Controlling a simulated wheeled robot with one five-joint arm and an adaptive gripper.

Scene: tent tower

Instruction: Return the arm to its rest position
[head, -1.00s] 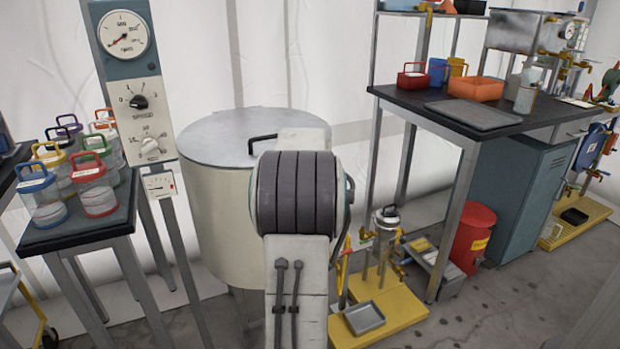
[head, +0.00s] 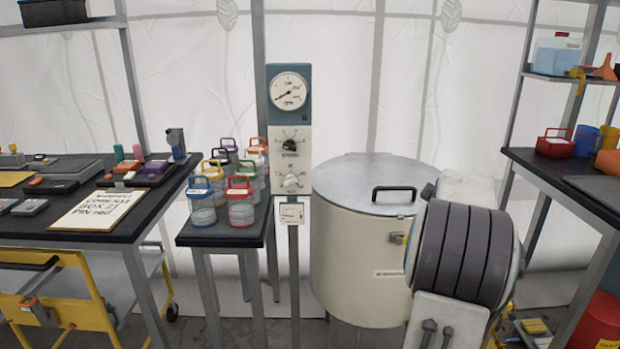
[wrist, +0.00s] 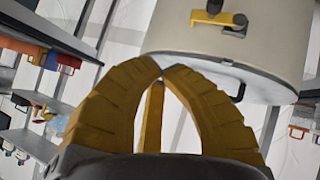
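In the head view, my arm shows at the lower right, with a dark ribbed joint and pale links, in front of a large cream vat (head: 355,255). My gripper is out of sight there. In the wrist view, my gripper (wrist: 162,69) has its yellow ribbed fingers curved together, with the tips meeting. Another yellow finger-like bar shows between them, and I see no object held. The vat also shows in the wrist view (wrist: 215,50), upside down and beyond the fingertips.
A gauge post (head: 290,145) stands left of the vat. A small black table (head: 215,238) holds several coloured-lid jars. A bench (head: 60,228) with a clipboard is at the left, above a yellow cart (head: 75,290). Another black bench (head: 560,178) is at the right.

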